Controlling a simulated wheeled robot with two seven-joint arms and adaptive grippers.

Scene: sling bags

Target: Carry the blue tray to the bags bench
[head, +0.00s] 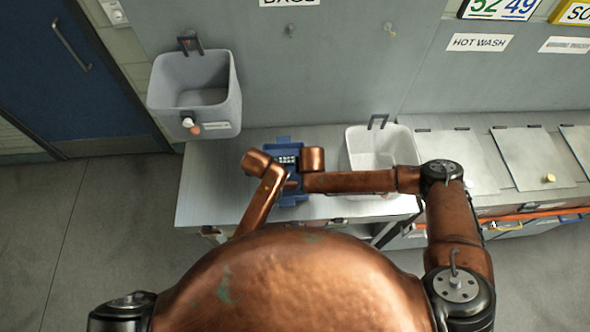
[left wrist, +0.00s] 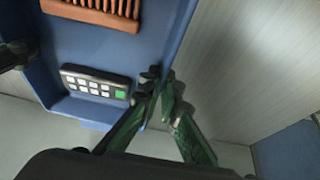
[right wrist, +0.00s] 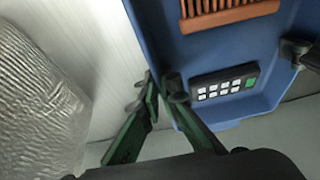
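The blue tray (head: 296,201) is over the grey metal bench (head: 215,185) under a partly cut-off sign (head: 289,2) that seems to read BAGS. My copper arms cover much of it. Inside lie a reddish-brown ribbed item (left wrist: 98,12) and a dark keypad (right wrist: 224,84) with pale keys and one green key. My left gripper (left wrist: 162,84) is closed on one side wall, one finger inside and one outside. My right gripper (right wrist: 164,84) is closed likewise on the opposite wall. Whether the tray rests on the bench or hangs just above it, I cannot tell.
A pale open bin (head: 360,150) stands just right of the tray. Lidded units (head: 530,155) under a HOT WASH sign (head: 480,42) continue right. A blue door (head: 65,80) is at far left.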

